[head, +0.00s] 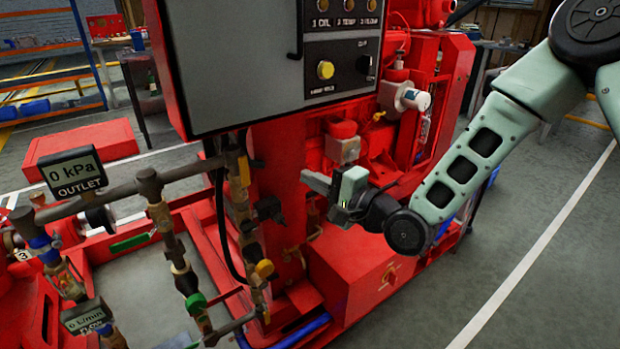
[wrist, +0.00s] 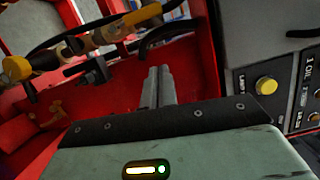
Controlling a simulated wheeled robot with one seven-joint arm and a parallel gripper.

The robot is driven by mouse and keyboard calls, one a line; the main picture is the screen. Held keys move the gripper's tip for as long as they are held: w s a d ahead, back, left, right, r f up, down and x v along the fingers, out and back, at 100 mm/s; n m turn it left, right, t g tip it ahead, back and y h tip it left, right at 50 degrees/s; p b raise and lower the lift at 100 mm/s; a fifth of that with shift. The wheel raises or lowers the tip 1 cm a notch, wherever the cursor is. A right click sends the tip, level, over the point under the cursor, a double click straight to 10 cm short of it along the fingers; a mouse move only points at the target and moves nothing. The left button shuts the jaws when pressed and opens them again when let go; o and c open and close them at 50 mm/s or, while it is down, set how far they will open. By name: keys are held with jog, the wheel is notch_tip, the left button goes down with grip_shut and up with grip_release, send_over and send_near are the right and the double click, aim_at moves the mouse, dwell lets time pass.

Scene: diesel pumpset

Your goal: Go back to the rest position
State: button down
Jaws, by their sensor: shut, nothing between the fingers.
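My gripper (head: 308,182) is in the middle of the head view, in front of the red pumpset frame and below the grey control panel (head: 240,62). Its fingers point left, towards the brass valves and pipes. In the wrist view, the two grey fingers of my gripper (wrist: 159,80) lie side by side, shut, with nothing between them. The panel's yellow button (head: 325,70) also shows at the right of the wrist view (wrist: 266,85).
A vertical pipe with valves (head: 243,205) stands left of my gripper. The outlet gauge (head: 73,172) reads 0 kPa. A red box (head: 350,275) sits below my gripper. Open floor (head: 545,240) lies to the right.

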jog(key=s+d+r+n+g+h+p, duration=0.4)
jog(key=s+n, duration=0.1)
jog(key=s, duration=0.5)
jog(key=s+d+r+n+g+h+p, duration=0.4)
jog(key=s+n, duration=0.2)
jog(key=s, duration=0.4)
jog(key=s+d+r+n+g+h+p, duration=0.4)
jog(key=s+n+h, duration=0.1)
jog(key=s, duration=0.5)
jog(key=shift+s+r+n, duration=0.15)
jog(key=shift+s+n, duration=0.1)
jog(key=shift+n, duration=0.25)
